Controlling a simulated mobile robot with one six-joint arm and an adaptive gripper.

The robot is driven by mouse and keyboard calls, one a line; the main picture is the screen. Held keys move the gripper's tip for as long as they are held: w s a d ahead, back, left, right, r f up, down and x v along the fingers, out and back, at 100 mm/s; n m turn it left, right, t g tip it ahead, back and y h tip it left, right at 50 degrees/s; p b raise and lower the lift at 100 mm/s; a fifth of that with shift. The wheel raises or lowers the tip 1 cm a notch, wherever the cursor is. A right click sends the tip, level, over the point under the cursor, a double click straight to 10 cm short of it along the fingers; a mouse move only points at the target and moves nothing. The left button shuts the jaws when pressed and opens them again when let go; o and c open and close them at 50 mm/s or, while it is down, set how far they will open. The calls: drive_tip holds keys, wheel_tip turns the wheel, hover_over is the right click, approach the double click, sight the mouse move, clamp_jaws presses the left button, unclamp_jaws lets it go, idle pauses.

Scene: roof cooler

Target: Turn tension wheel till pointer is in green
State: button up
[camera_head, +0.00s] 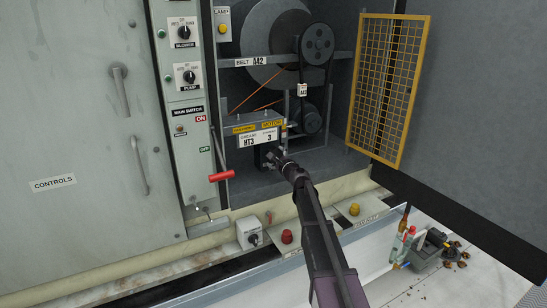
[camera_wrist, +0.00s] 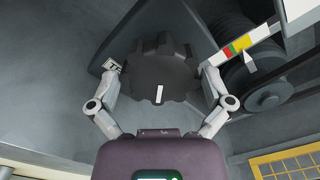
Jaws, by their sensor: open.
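The tension wheel (camera_wrist: 158,75) is a dark, lobed knob with a white mark on its face, in the middle of the wrist view. My gripper (camera_wrist: 160,76) is open, with one finger on each side of the wheel. I cannot tell whether the fingers touch its rim. In the head view my gripper (camera_head: 272,160) is small, below the motor box, and hides most of the wheel.
The belt and pulley (camera_head: 317,43) are above right of my gripper. A yellow mesh guard (camera_head: 388,88) stands open at right. A red-handled lever (camera_head: 221,175) is close at left. Coloured buttons (camera_head: 287,236) line the ledge below my arm.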

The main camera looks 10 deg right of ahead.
drive_tip(key=v, duration=1.1)
drive_tip(key=shift+s, duration=0.1)
drive_tip(key=s+a+f+n+g+y+p, duration=0.1)
drive_tip(key=s+a+f+n+g, duration=0.15)
drive_tip(key=s+n, duration=0.25)
drive_tip(key=s+a+f+n+g+p, duration=0.2)
drive_tip(key=s+a+n+g, duration=0.2)
drive_tip(key=s+n, duration=0.1)
drive_tip(key=s+a+f+n+g+y+p, duration=0.1)
drive_tip(key=s+a+f+n+g, duration=0.15)
drive_tip(key=s+a+n, duration=0.2)
drive_tip(key=s+d+f+n+g+h+p, duration=0.2)
drive_tip(key=s+d+n+g+h, duration=0.1)
drive_tip(key=s, duration=0.6)
drive_tip(key=s+d+f+n+g+h+p, duration=0.1)
drive_tip(key=s+d+n+g+h, duration=0.3)
drive_tip(key=s, duration=0.6)
drive_tip(key=shift+s+f+n+g+h+p, duration=0.15)
drive_tip(key=shift+f+n+g+h+p, duration=0.25)
drive_tip(key=shift+g, duration=0.2)
